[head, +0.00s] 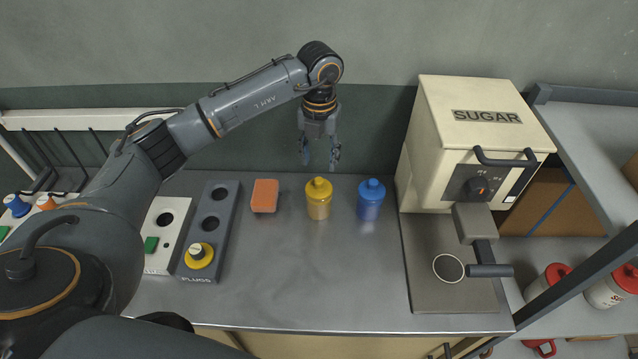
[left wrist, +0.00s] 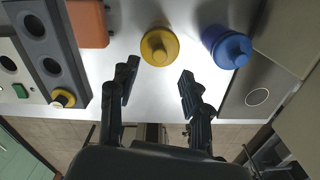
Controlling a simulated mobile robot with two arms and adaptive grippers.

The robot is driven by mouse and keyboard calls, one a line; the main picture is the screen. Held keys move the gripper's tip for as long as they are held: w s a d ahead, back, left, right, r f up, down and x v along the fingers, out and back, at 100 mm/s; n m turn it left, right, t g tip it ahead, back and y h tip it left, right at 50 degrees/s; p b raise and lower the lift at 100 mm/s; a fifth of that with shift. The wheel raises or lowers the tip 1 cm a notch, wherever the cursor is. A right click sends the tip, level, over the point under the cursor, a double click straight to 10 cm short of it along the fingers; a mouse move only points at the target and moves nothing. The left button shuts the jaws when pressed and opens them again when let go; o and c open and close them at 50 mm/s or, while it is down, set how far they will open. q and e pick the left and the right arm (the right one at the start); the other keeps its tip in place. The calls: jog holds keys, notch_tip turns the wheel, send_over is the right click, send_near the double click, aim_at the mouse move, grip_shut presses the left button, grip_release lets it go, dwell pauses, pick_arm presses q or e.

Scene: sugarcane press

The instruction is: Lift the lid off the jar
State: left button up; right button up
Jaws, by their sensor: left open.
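A jar with a yellow lid and a tan, see-through-looking body (head: 319,204) stands upright on the metal counter. Its yellow lid (head: 319,187) is on it and also shows in the left wrist view (left wrist: 159,46). A blue jar with a blue lid (head: 370,200) stands just to its right, and also shows in the left wrist view (left wrist: 228,46). My left gripper (head: 320,160) is open and empty, pointing down above and behind the yellow-lidded jar, touching neither jar. In the left wrist view its fingers (left wrist: 157,80) are spread apart. My right gripper is not in view.
A cream SUGAR press (head: 470,140) stands on the right. An orange block (head: 264,196) lies left of the jars. A grey plug block (head: 212,222) and a white block (head: 160,262) are further left. The counter in front of the jars is clear.

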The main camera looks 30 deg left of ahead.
aim_at(319, 180)
pick_arm(q)
jog(key=shift+f, duration=0.8)
notch_tip(319, 180, down, 4)
jog(key=shift+s+f+p, duration=0.1)
jog(key=shift+s+p, duration=0.05)
jog(key=shift+p, duration=1.05)
jog(key=shift+f, duration=0.55)
jog(key=c, duration=1)
